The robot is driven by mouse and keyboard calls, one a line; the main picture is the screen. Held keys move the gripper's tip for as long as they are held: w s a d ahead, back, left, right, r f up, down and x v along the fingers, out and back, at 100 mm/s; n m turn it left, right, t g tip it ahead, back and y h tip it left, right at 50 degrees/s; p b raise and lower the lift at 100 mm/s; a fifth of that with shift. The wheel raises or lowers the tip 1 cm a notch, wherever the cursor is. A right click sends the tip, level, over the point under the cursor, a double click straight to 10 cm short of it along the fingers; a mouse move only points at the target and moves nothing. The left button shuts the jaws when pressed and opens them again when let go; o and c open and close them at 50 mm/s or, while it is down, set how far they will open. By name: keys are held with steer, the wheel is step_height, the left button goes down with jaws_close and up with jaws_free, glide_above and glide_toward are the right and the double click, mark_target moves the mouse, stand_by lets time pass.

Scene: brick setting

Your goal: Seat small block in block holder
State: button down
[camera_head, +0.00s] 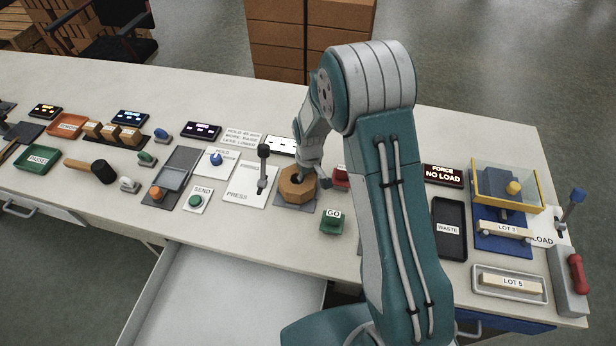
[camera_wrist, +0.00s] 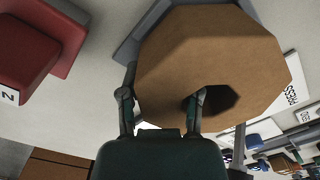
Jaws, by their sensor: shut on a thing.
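A brown octagonal wooden piece (camera_head: 297,187) with a dark round hole sits over a grey plate (camera_head: 284,207). My gripper (camera_head: 311,178) is at its right side. In the wrist view, the wooden piece (camera_wrist: 195,45) fills the upper middle. My gripper (camera_wrist: 163,108) is shut on its wall, with one finger in the hole and the other outside. The inner fingertip is partly hidden. Several small wooden blocks (camera_head: 111,132) stand in a dark holder (camera_head: 146,142) at the left. I cannot tell which piece is the task's small block.
A black lever (camera_head: 263,160) on the PRESS panel stands just left. A green GO block (camera_head: 332,220) is in front, and a red block (camera_head: 341,177) is behind my arm. A WASTE tray (camera_head: 449,228) and a yellow-framed clear box (camera_head: 507,186) are at the right.

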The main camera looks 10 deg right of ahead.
steer(key=shift+f, duration=0.55)
steer(key=shift+c, duration=1)
jaws_free()
steer(key=shift+r, duration=0.1)
steer(key=shift+r, duration=3.9)
